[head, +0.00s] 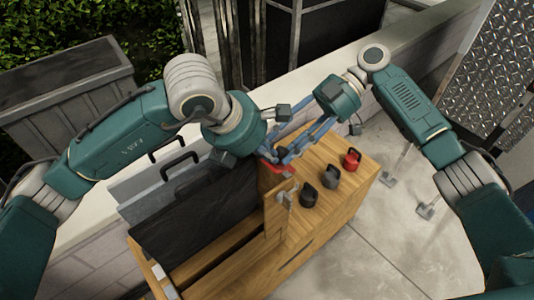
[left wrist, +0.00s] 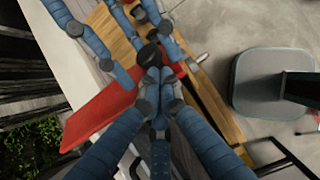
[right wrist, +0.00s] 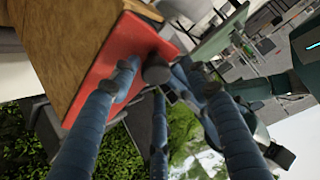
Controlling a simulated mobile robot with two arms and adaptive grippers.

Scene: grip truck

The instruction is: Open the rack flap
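The wooden rack (head: 310,230) stands in the middle of the head view. A flat red panel, possibly the flap, shows beneath my left fingers in the left wrist view (left wrist: 105,112) and beside my right fingers in the right wrist view (right wrist: 110,65); in the head view it is mostly hidden. My left gripper (left wrist: 157,75) has its fingertips drawn together over the panel; I cannot tell whether it grips the edge. My right gripper (right wrist: 158,78) has its fingers spread, one of them across the panel's face. Both grippers are close together above the rack.
Black and red lidded containers (head: 330,177) stand on the rack top near the grippers. A black case (head: 200,215) and a grey case (head: 150,190) stand upright in the left part. A low wall (head: 410,60) runs behind.

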